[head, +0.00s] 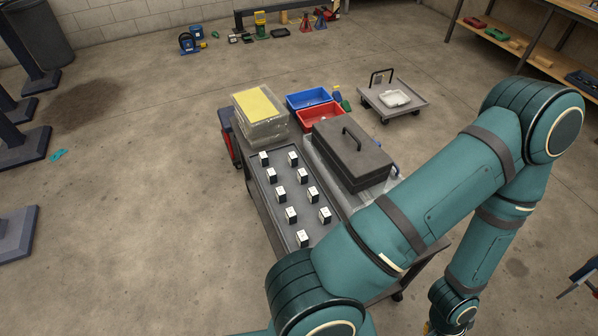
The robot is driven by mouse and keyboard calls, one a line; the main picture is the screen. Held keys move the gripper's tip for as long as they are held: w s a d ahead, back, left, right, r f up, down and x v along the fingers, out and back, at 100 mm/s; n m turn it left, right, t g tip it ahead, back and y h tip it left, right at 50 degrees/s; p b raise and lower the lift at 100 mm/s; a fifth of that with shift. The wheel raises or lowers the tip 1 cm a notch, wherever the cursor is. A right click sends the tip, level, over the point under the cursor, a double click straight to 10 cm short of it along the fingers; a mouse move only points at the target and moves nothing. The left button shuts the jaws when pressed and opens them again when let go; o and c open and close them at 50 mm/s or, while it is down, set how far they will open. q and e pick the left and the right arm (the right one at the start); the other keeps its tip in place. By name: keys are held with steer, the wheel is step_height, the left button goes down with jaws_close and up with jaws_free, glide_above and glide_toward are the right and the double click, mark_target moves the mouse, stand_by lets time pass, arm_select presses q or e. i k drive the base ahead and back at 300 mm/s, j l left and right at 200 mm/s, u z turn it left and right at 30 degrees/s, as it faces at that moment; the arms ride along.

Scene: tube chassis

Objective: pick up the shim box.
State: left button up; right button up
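Several small boxes with white tops and black sides stand upright on a grey tray (261,192) on a cart; one is the front box (303,238), another the far left box (264,158). No label is readable, so I cannot tell which thing is the shim box.
A clear bin with a yellow top (259,104), a dark toolbox (352,150), a blue bin (307,98) and a red bin (320,117) crowd the cart area. A low dolly (413,109) stands behind. Floor left of the cart is mostly clear. My arm hides the cart's right front.

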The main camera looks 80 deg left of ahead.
mark_target(313, 196)
steer(key=k, duration=0.9)
steer(key=u, duration=0.45)
steer(key=k+u, duration=0.15)
steer(key=u, duration=0.3)
steer(key=j+u, duration=0.1)
steer(key=u, duration=0.35)
steer(key=l+u, duration=0.1)
steer(key=u, duration=0.25)
steer(key=l+u, duration=0.1)
steer(key=u, duration=0.3)
steer(key=l+u, duration=0.15)
steer(key=u, duration=0.2)
steer(key=i+l, duration=0.1)
steer(key=l, duration=0.75)
